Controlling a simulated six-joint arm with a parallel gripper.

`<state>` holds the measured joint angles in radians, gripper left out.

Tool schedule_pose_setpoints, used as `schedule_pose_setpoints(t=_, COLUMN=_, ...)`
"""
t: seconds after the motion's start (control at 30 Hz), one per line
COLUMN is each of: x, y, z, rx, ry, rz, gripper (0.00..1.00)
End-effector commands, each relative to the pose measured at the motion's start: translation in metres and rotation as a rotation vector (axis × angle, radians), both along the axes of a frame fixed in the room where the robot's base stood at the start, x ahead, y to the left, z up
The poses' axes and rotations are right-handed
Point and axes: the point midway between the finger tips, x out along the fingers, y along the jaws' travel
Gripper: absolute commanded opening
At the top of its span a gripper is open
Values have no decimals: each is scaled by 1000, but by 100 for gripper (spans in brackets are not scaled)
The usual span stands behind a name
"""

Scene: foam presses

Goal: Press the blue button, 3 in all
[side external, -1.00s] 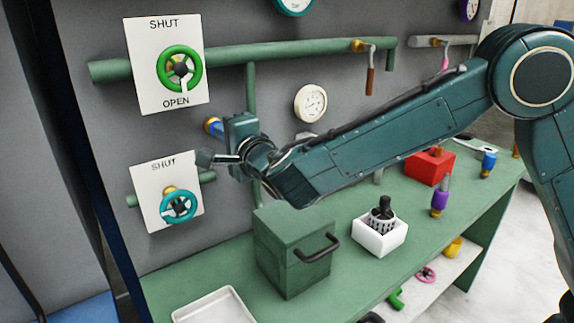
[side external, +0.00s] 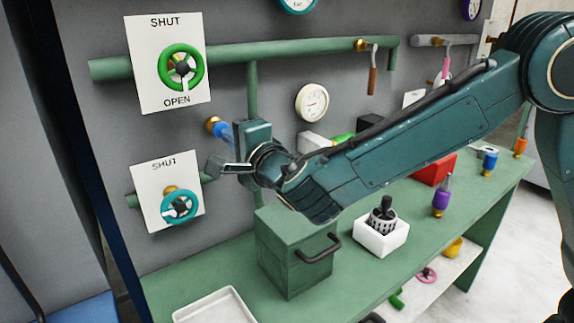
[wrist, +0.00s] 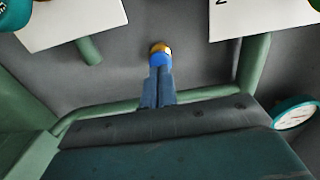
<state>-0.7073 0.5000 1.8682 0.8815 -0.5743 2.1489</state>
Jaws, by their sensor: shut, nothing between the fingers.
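The blue button (side external: 216,127) sits on a gold collar on the grey wall, between the two white valve cards. In the wrist view the blue button (wrist: 159,58) is straight ahead, with its gold collar behind it. My gripper (wrist: 160,72) is shut and empty, its fingers together and lined up with the button. In the side view my gripper (side external: 230,138) points at the wall just right of the button. The tips overlap the button's near end in the picture, and I cannot tell whether they touch it.
The upper card holds a green handwheel (side external: 181,67), the lower a teal handwheel (side external: 178,207). A green pipe (side external: 285,49) runs above, with a white gauge (side external: 312,102) below it. The green bench holds a green box (side external: 294,255), a white holder (side external: 380,238) and a tray (side external: 216,308).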

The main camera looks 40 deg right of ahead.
Motion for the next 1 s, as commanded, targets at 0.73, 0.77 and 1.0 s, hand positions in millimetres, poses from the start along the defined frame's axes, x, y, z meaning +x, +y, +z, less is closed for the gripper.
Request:
schedule_pose_setpoints(t=0.73, x=-105, y=1, z=0, rx=-4, ry=1, rz=3, gripper=0)
schedule_pose_setpoints(t=0.77, x=-106, y=1, z=1, rx=-3, ry=0, rz=3, gripper=0)
schedule_pose_setpoints(t=1.0, x=-109, y=0, z=1, rx=-2, ry=-1, rz=1, gripper=0)
